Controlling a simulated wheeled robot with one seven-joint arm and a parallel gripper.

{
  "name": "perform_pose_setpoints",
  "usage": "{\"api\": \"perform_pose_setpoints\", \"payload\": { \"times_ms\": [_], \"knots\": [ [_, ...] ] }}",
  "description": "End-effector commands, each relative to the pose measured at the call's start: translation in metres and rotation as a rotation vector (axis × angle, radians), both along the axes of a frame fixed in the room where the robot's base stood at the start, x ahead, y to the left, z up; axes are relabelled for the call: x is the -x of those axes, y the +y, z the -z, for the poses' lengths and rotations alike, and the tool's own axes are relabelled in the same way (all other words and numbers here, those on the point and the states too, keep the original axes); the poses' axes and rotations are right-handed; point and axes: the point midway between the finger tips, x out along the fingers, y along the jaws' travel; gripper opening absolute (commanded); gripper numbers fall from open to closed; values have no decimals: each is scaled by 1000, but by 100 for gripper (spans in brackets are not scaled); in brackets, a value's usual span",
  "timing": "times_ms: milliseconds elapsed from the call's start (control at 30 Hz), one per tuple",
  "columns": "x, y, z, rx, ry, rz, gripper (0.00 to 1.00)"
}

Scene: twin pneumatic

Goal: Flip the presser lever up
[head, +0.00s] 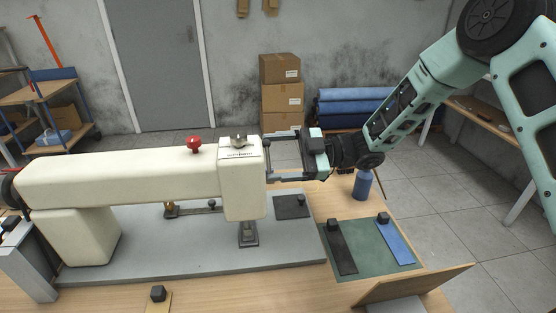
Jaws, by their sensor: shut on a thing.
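The cream sewing machine (125,178) stands on a grey bed plate (190,258), with its head (243,190) at the right end. My gripper (269,158) reaches in from the right, level with the upper part of the head. Its two dark fingers point left and their tips meet the right edge of the head. The presser lever cannot be made out clearly; what lies between the fingertips is largely hidden or too small to tell, and seems to be the lever. The presser foot (248,236) is below the head, near the plate.
A red knob (194,144) and a metal dial (239,143) stand on top of the machine. A green mat (372,250) holds a black strip (341,249) and a blue strip (396,243). Cardboard boxes (282,98) stand behind.

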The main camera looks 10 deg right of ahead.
Motion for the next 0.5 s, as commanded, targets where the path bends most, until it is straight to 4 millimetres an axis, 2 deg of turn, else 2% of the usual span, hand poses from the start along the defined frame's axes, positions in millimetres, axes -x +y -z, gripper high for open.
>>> {"api": "perform_pose_setpoints", "payload": {
  "times_ms": [33, 500],
  "knots": [
    [5, 0, 7, 6, -20, -10, 40],
    [13, -1, 1, 8, -374, -10, 40]
  ]
}}
